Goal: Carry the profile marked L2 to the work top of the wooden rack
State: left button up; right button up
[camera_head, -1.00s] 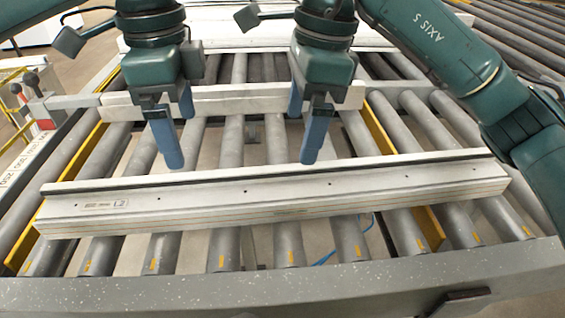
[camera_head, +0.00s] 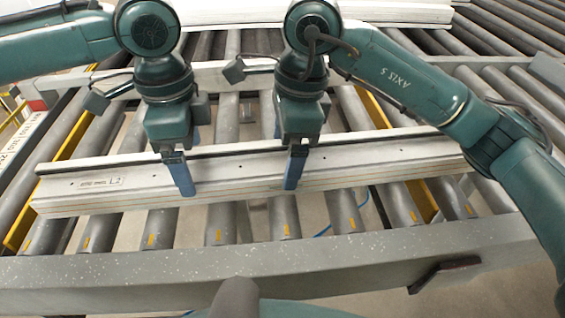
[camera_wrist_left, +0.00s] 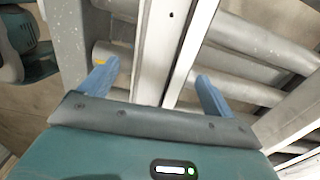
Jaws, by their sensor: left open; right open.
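The profile marked L2 (camera_head: 235,176) is a long pale bar with a dark groove, lying across the rollers. Its printed mark shows near its left end. My left gripper (camera_head: 185,168) is open over the bar left of its middle, with a blue finger in front of it. In the left wrist view the bar (camera_wrist_left: 158,55) runs between the two spread fingers of that gripper (camera_wrist_left: 155,85), with gaps at both sides. My right gripper (camera_head: 298,165) is open over the bar further right, its near finger in front; its far finger is mostly hidden. The wooden rack is not recognisable.
Grey rollers (camera_head: 219,222) carry the bar, with a speckled grey beam (camera_head: 130,278) along the near side. Yellow strips (camera_head: 88,150) run between the rollers. More pale profiles (camera_head: 235,14) lie at the back. A pale crossbar (camera_head: 235,75) stands behind my grippers.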

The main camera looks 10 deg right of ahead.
aim_at(283, 161)
pick_arm(q)
jog(key=shift+f, duration=1.6)
pick_arm(e)
jog(key=shift+a+f, duration=0.15)
jog(key=shift+f, duration=0.65)
jog(key=shift+a+f, duration=0.15)
jog(key=shift+f, duration=0.65)
pick_arm(q)
jog(key=shift+c, duration=0.3)
pick_arm(e)
jog(key=shift+c, duration=0.3)
pick_arm(q)
jog(key=c, duration=1.7)
pick_arm(e)
jog(key=c, duration=1.7)
pick_arm(q)
jog(key=shift+r, duration=0.1)
jog(key=shift+c, duration=0.2)
pick_arm(e)
jog(key=shift+r, duration=0.1)
jog(key=shift+c, duration=0.2)
